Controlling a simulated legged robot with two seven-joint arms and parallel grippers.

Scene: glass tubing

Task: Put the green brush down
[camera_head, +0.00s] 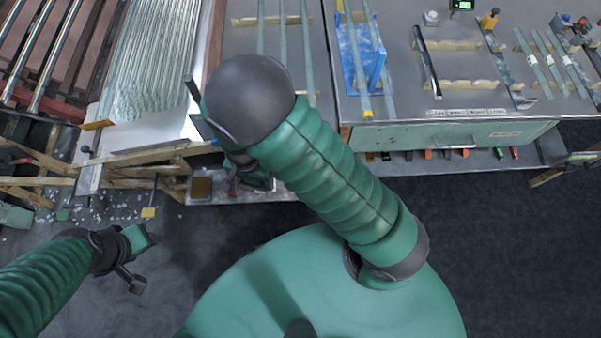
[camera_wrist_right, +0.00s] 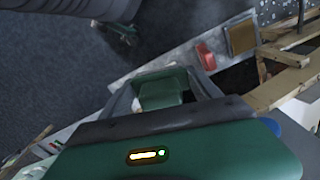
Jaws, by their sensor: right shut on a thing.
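The green brush (camera_wrist_right: 162,90) shows in the right wrist view as a green block between the two grey fingers of my right gripper (camera_wrist_right: 165,98). The fingers are shut on it. I see no bristles. In the head view my right gripper (camera_head: 250,180) is mostly hidden under my own forearm, close to the front edge of the low grey shelf (camera_head: 225,190). My left gripper (camera_head: 133,260) is at the lower left, over the dark floor. Its jaw opening cannot be made out, and I see nothing held in it.
A metal bench (camera_head: 400,95) with glass tubes and a blue tray (camera_head: 361,55) stands at the back. A rack of glass tubes (camera_head: 155,50) is at the back left. Wooden slats (camera_head: 40,165) stick out at the left. A red item (camera_wrist_right: 205,57) lies on the shelf.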

